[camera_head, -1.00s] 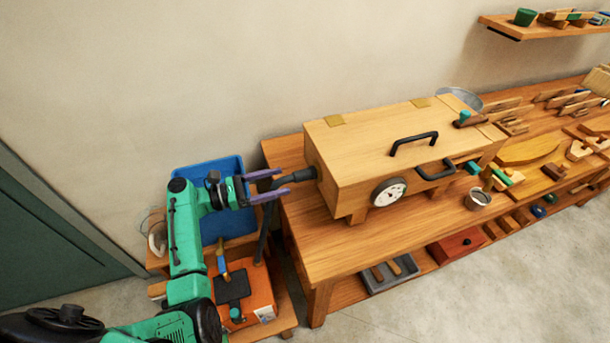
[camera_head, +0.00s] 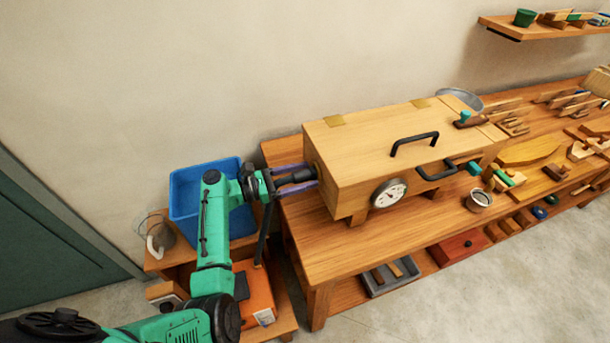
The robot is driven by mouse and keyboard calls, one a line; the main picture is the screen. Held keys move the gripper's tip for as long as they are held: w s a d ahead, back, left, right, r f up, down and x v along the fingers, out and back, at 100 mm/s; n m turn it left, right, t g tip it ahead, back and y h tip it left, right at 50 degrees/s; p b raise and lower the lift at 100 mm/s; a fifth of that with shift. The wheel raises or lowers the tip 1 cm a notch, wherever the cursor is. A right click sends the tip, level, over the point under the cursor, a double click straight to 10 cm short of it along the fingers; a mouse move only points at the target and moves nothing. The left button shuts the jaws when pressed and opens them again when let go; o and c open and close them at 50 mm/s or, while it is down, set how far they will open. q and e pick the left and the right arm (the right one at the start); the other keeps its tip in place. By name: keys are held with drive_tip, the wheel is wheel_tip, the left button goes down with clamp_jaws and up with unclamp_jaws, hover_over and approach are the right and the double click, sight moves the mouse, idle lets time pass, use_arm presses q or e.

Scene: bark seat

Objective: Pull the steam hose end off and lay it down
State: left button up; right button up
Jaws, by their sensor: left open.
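The black steam hose end (camera_head: 297,177) sits against the left end of the wooden steam box (camera_head: 400,150), which stands on the workbench. A dark length of hose (camera_head: 264,235) hangs down behind my left gripper toward the low stand. My left gripper (camera_head: 312,178) reaches in from the left, with its purple fingers on either side of the hose end and their tips close to the box's end wall. The fingers are open; whether they touch the hose is too small to tell. My right gripper is out of view.
A blue bin (camera_head: 187,192) and an orange box (camera_head: 260,300) stand on the low wooden stand (camera_head: 285,318) at the bench's left. The bench's front strip (camera_head: 345,255) is clear. Tools and wood pieces crowd the right.

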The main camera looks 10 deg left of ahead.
use_arm(q)
drive_tip(key=shift+p, duration=0.35)
idle(0.6)
idle(0.4)
clamp_jaws()
drive_tip(key=shift+a+p, duration=0.1)
drive_tip(key=shift+p, duration=0.2)
drive_tip(key=p+v, duration=0.2)
drive_tip(key=v, duration=0.4)
idle(0.8)
